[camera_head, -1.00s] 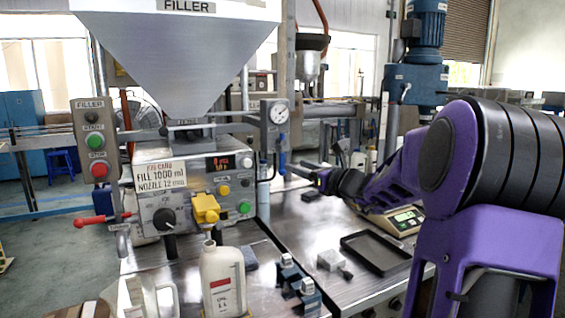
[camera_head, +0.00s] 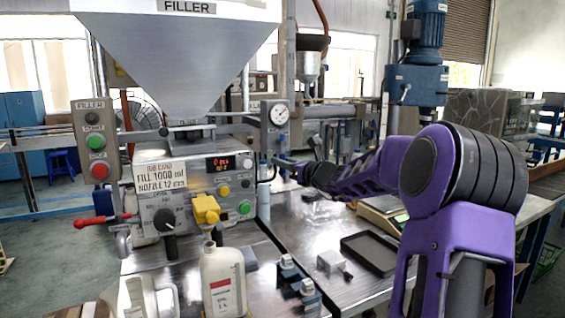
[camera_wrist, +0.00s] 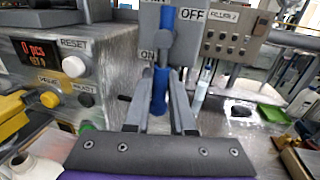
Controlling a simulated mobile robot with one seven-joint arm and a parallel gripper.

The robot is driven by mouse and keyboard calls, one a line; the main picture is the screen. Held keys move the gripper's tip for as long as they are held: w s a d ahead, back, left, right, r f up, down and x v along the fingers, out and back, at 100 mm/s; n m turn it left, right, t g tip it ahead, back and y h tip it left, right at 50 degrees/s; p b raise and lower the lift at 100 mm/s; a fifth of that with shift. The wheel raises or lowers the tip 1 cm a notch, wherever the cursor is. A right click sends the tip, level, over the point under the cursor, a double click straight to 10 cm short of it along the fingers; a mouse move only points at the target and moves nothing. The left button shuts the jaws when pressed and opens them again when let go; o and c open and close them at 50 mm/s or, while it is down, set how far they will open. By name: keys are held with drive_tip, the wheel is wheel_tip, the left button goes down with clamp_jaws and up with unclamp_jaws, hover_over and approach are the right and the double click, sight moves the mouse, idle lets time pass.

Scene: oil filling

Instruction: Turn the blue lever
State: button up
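My gripper (camera_wrist: 160,88) is open, with one grey finger on each side of the lever. I cannot tell whether either finger touches it. In the head view my gripper (camera_head: 289,166) is at the right side of the filler, below the round gauge (camera_head: 279,115). The lever is mostly hidden there.
The filler's control box (camera_head: 190,185) with knob and buttons stands left of my gripper. A white bottle (camera_head: 222,280) is under the yellow nozzle (camera_head: 206,209). A black tray (camera_head: 369,253) and small blue-grey fixtures (camera_head: 298,283) lie on the metal bench.

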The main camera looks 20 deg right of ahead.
clamp_jaws()
idle(1.1)
